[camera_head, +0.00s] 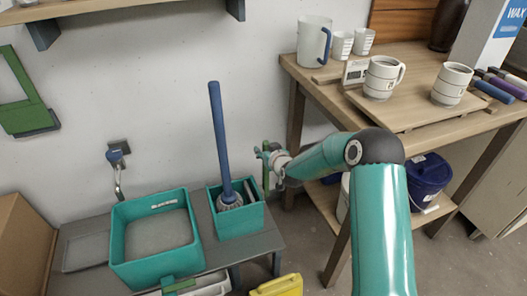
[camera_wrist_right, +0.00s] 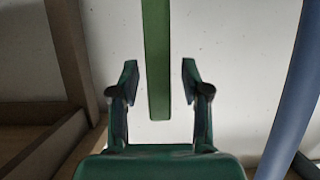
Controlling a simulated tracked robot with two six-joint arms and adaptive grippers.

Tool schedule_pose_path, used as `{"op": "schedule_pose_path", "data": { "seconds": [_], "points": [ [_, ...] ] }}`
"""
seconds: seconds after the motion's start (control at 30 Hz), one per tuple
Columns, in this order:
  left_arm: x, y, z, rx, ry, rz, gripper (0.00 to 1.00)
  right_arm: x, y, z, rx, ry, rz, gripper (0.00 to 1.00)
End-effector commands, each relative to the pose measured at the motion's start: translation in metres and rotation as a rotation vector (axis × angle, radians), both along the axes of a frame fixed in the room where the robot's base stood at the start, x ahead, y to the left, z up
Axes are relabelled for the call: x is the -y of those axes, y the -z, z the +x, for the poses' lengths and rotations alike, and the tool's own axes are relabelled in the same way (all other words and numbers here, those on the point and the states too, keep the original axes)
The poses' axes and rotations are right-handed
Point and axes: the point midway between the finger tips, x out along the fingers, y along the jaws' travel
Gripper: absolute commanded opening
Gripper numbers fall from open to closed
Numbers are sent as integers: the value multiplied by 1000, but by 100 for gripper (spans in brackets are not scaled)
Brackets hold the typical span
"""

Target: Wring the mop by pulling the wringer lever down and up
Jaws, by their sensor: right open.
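The mop (camera_head: 219,130) has a blue handle and leans slightly in a teal bucket (camera_head: 240,220), its grey head low inside. A green upright bar, seemingly the wringer lever (camera_head: 266,178), shows small and partly hidden at my right gripper (camera_head: 263,154). In the right wrist view, the green lever (camera_wrist_right: 156,60) hangs between the two open fingertips of my right gripper (camera_wrist_right: 159,80), with a gap on both sides. The blue mop handle (camera_wrist_right: 296,90) runs along the right edge there. My left gripper is not in view.
A larger teal basin (camera_head: 155,262) stands left of the mop bucket on a grey bench (camera_head: 262,243). A wooden table (camera_head: 300,72) with mugs (camera_head: 383,80) stands at right, with a blue bucket (camera_head: 428,178) below. A yellow object (camera_head: 278,287) is at the bottom.

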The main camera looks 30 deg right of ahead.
Motion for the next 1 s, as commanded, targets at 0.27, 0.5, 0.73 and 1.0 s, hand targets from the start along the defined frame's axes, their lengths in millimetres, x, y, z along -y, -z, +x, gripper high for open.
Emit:
{"op": "schedule_pose_path", "data": {
  "seconds": [0.27,0.5,0.73,1.0],
  "points": [
    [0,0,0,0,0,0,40,0,0,0,0,-1,0,39],
    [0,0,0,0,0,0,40,-1,0,0,0,-1,-1,0],
    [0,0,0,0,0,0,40,-1,0,1,0,-2,0,0],
    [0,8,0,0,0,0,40,-7,3,4,13,-10,-4,0]
  ]
}}
